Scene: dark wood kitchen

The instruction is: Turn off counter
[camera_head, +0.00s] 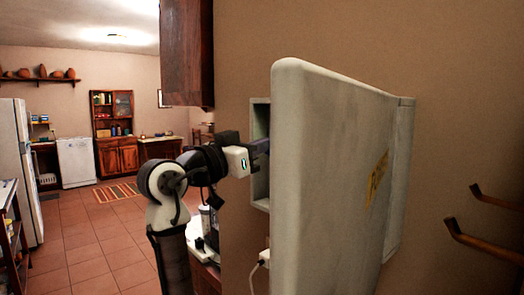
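A grey metal wall box (259,150) is mounted on the beige wall. Its large pale grey door (315,170) stands swung open toward me, with a yellow label (376,178) on its outer face. My gripper (261,146) reaches from the left to the box opening, just behind the door's near edge. The door hides the fingertips and most of the box's inside, so I cannot tell whether the gripper touches anything or is open or shut. No switch is visible.
The open door fills much of the right side. Wooden pegs (480,240) stick out of the wall at right. A dark wood cabinet (187,53) hangs above my arm. A white cable plug (264,257) sits below the box. The tiled floor (95,255) at left is clear.

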